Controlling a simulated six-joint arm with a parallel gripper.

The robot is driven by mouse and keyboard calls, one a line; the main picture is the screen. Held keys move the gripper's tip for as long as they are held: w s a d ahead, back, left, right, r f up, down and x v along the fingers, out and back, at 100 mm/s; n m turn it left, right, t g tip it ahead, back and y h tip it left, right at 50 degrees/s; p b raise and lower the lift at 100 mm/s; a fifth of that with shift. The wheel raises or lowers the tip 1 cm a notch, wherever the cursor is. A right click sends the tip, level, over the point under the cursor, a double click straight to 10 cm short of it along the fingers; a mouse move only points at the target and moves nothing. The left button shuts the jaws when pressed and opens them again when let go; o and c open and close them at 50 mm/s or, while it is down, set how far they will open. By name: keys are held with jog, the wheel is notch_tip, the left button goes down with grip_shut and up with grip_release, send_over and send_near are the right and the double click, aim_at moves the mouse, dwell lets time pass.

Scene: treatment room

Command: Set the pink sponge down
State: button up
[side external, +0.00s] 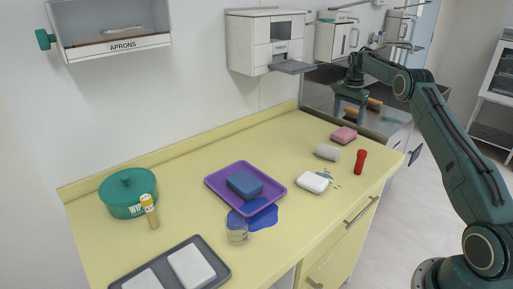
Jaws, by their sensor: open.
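The pink sponge (343,135) lies on the yellow counter near its far right end. My gripper (349,108) is above the sponge, pointing down, with its jaws open and nothing between them. There appears to be a gap between the fingertips and the sponge.
A white roll (327,152), a red bottle (360,162) and a white sponge (312,182) stand or lie nearby. Further left are a purple tray (214,183) with a blue sponge (244,184), a blue spill (264,216), a glass (237,230), a yellow bottle (150,211) and a green tub (128,193).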

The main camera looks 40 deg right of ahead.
aim_at(345, 132)
jog(key=shift+r, duration=2.55)
jog(key=a+r+n+t, duration=0.1)
jog(key=a+r+n, duration=0.3)
jog(key=a+r, duration=0.8)
jog(key=s+a+r+n+t+h, duration=0.1)
jog(key=s+a+r+n, duration=0.25)
jog(key=a, duration=0.25)
jog(key=s+a+r+n+t, duration=0.1)
jog(key=s+a+r+n, duration=0.15)
jog(key=s+a, duration=0.35)
jog(key=s+a+n+t, duration=0.1)
jog(key=s+a+n, duration=0.3)
jog(key=s+a, duration=0.75)
jog(key=s+a+f+n, duration=0.2)
jog(key=s+f, duration=0.1)
jog(key=s, duration=0.3)
jog(key=s+a+f+n+t+y, duration=0.1)
jog(key=s+a+f+n, duration=0.1)
jog(key=s+f, duration=0.2)
jog(key=s, duration=0.3)
jog(key=shift+f+t, duration=0.2)
jog(key=shift+t, duration=0.1)
